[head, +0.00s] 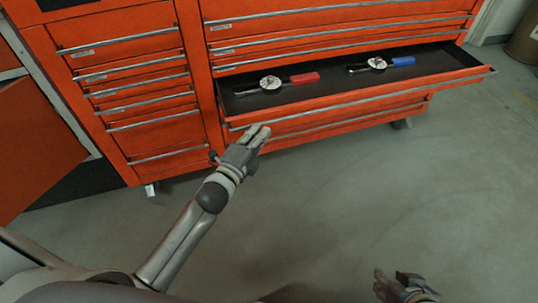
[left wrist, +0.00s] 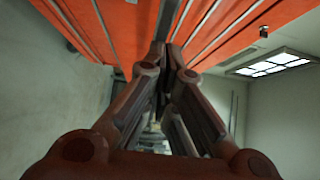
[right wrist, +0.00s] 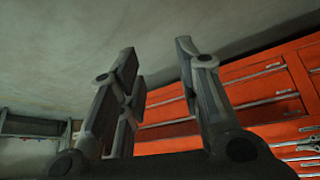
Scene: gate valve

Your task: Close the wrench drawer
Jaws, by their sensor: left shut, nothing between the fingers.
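The wrench drawer (head: 335,92) stands pulled out of the orange tool cabinet, with its dark inside showing. In it lie a wrench with a red handle (head: 304,78) and one with a blue handle (head: 402,61), each with a round head. My left gripper (head: 261,131) is shut and empty at the left end of the drawer's front edge; whether it touches is unclear. In the left wrist view its fingers (left wrist: 167,50) are together before the orange front. My right gripper (head: 404,279) is low at the bottom right, away from the drawer; its fingers (right wrist: 157,62) are apart and empty.
The cabinet's left column (head: 130,60) has several shut drawers with metal handles. More shut drawers lie above and below the open one. An orange panel (head: 35,140) stands at far left. A brown bin (head: 524,45) is at upper right. The grey floor (head: 400,190) in front is clear.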

